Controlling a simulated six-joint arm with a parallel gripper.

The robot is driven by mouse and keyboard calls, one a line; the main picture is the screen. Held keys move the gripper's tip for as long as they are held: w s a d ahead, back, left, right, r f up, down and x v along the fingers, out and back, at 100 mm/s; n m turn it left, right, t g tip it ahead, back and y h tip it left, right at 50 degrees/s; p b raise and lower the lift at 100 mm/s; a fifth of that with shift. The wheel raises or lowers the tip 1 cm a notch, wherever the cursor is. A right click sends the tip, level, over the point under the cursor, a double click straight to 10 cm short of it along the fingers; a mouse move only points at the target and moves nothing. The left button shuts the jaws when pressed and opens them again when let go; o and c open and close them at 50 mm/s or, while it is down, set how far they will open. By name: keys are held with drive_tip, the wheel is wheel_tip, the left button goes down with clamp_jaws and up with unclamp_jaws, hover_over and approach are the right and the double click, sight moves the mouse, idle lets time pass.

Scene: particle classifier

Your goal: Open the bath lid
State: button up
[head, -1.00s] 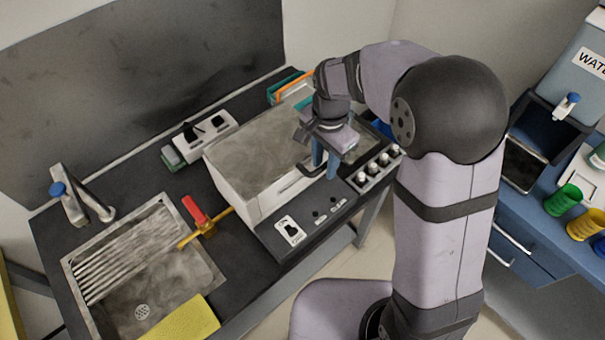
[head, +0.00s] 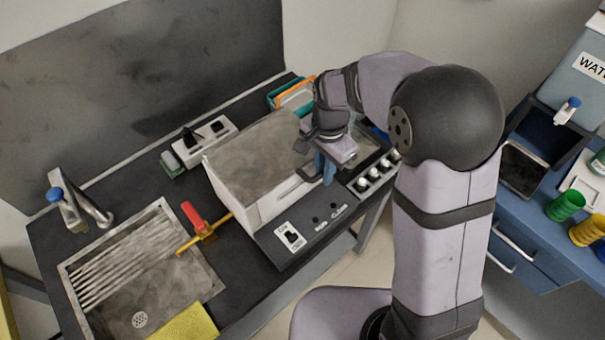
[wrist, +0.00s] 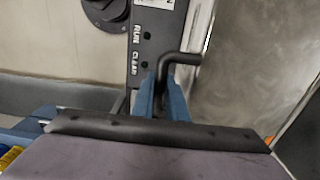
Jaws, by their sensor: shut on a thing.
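The bath (head: 262,207) is a pale box on the dark counter. Its grey, stained metal lid (head: 255,150) lies flat over the top, closed as far as I can see. The lid also fills the right side of the wrist view (wrist: 250,65). The fingers hide part of the handle.
A control panel (head: 308,232) with a switch and labels lies along the bath's front. A socket block (head: 200,143) is behind.

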drive_tip(key=shift+w+r+p, duration=0.1)
drive_tip(key=shift+r+p, duration=1)
drive_tip(key=shift+r, duration=0.55)
drive_tip(key=shift+a, duration=0.1)
drive_tip(key=r, duration=0.1)
drive_tip(key=r+p, duration=0.2)
drive_tip(key=shift+w+a+r+t+y, duration=0.2)
drive_tip(key=shift+w+a+t+y, duration=0.1)
drive_tip(key=shift+t+y, duration=0.1)
drive_tip(key=r, duration=0.1)
drive_tip(key=r+p, duration=0.1)
drive_tip(key=w+r+p, duration=0.1)
drive_tip(key=shift+a+r, duration=0.1)
drive_tip(key=shift+a, duration=0.3)
